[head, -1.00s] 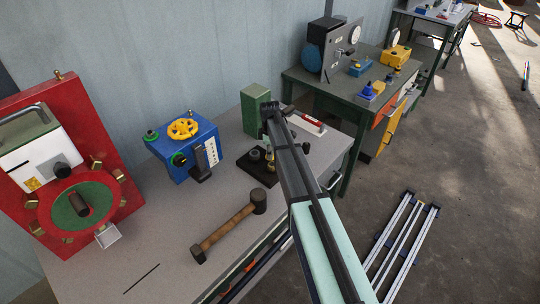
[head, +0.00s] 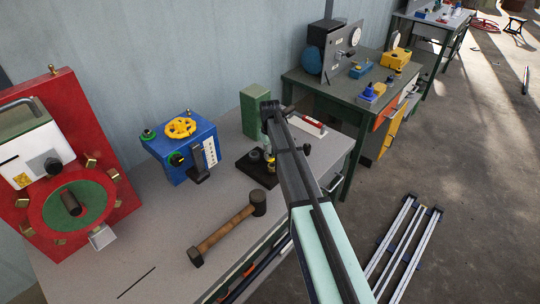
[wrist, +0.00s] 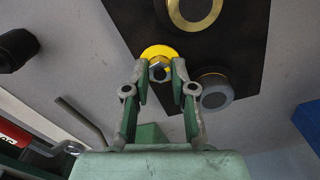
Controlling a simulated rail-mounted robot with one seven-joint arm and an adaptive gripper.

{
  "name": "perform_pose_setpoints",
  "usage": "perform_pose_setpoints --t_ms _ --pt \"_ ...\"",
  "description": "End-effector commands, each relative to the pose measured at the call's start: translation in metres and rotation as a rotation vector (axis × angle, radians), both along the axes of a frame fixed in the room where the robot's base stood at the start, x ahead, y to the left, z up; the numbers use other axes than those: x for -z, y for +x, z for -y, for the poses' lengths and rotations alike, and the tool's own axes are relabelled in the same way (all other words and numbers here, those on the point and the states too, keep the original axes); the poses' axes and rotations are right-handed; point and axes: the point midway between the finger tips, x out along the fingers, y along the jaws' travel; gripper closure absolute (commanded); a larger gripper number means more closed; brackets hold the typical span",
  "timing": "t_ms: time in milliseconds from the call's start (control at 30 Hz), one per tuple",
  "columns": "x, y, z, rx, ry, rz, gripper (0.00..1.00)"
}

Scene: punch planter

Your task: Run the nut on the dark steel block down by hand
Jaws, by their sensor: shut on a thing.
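The dark steel block (head: 246,166) lies on the grey bench, partly hidden by my arm in the head view. It fills the upper middle of the wrist view (wrist: 235,30) as a black plate. A small metal nut (wrist: 159,72) sits in front of a yellow disc (wrist: 158,51) at the block's edge. My gripper (wrist: 161,78) has its fingers on both sides of the nut and is shut on it. A grey round piece (wrist: 215,92) and a brass-rimmed ring (wrist: 194,12) are also on the block. How far the nut sits along its thread cannot be seen.
A hammer (head: 228,229) lies on the bench in front of the block. A blue box with a yellow handwheel (head: 180,128) stands to its left, and a green block (head: 254,109) behind it. A red panel (head: 110,150) stands far left. The bench's front left is mostly clear.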

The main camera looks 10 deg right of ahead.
Motion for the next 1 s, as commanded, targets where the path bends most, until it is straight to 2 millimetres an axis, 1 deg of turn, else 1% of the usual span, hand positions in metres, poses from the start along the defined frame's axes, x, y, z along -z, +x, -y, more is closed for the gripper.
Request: perform_pose_setpoints --t_ms 1000 --pt "0.001 -0.0009 0.0014 0.96 0.0 -0.001 1.0"
